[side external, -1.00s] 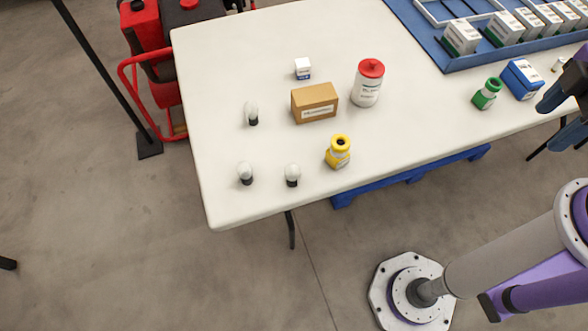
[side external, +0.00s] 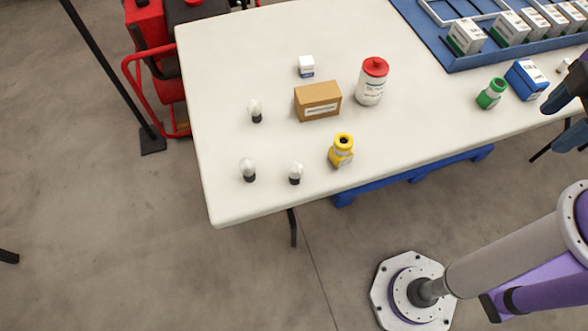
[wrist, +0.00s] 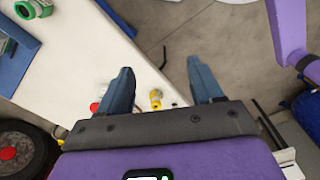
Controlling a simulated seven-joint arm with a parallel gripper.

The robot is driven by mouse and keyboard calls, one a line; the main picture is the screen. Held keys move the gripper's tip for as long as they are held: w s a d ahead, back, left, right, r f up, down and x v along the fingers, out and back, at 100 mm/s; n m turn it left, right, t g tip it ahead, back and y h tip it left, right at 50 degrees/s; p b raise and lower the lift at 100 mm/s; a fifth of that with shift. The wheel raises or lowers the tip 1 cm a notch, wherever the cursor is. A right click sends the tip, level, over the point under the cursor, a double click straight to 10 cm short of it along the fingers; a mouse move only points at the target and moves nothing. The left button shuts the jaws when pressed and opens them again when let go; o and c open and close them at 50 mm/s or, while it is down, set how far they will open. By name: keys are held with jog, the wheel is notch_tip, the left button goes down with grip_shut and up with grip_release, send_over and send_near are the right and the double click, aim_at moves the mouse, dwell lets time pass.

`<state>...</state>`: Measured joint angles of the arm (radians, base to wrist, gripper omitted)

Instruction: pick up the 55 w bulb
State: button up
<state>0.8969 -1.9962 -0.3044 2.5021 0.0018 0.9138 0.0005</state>
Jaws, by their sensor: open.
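Three white bulbs with dark bases stand apart on the white table: one at the back (side external: 255,110), one at the front left (side external: 248,169) and one at the front right (side external: 295,172). Their markings are too small to read, so I cannot tell which is the 55 w bulb. My gripper (side external: 567,112) is at the right edge of the side view, partly cut off and far from the bulbs. In the wrist view my gripper (wrist: 160,78) has its two fingers wide apart with nothing held between them. I cannot make out the bulbs there.
Near the bulbs stand a brown box (side external: 318,102), a small white box (side external: 306,66), a yellow bottle (side external: 341,151) and a red-lidded white jar (side external: 371,82). A green bottle (side external: 491,93), a blue-white box (side external: 526,80) and a blue tray (side external: 470,62) are to the right.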

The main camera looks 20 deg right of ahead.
jog(key=m+t+y, duration=0.6)
jog(key=t+y, duration=0.1)
jog(key=t, duration=0.4)
send_near(289, 166)
jog(key=x, duration=0.4)
jog(key=d+f+x, duration=0.1)
jog(key=x, duration=0.3)
jog(key=f+x, duration=0.1)
jog(key=x, duration=0.3)
jog(key=shift+d, duration=0.15)
jog(key=c, duration=1)
